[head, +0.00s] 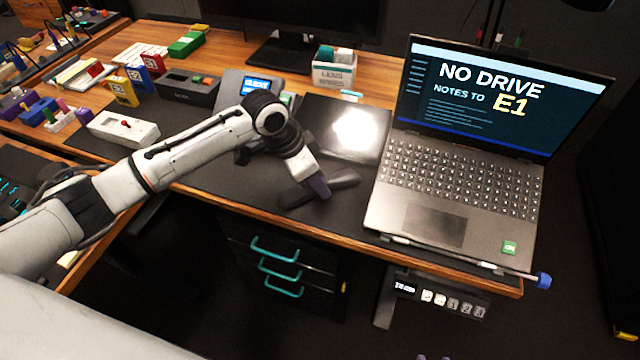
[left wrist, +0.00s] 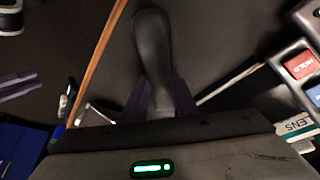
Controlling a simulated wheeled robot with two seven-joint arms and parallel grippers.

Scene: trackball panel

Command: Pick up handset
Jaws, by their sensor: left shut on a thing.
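The handset (head: 343,181) is a dark, elongated piece lying low over the black desk mat, left of the laptop. My left gripper (head: 319,190) reaches down onto its middle and is shut on it. In the left wrist view the handset (left wrist: 152,45) extends up between the two dark fingers of my left gripper (left wrist: 158,98). Part of the handset is hidden behind the gripper. I cannot tell whether it touches the mat. My right gripper does not show.
An open laptop (head: 430,185) stands right of the handset. A phone base (head: 245,92) with a lit screen sits behind my left arm. A dark glossy tablet (head: 345,130) lies behind the handset. The wooden desk edge (head: 270,224) runs close in front, above drawers with teal handles (head: 280,270).

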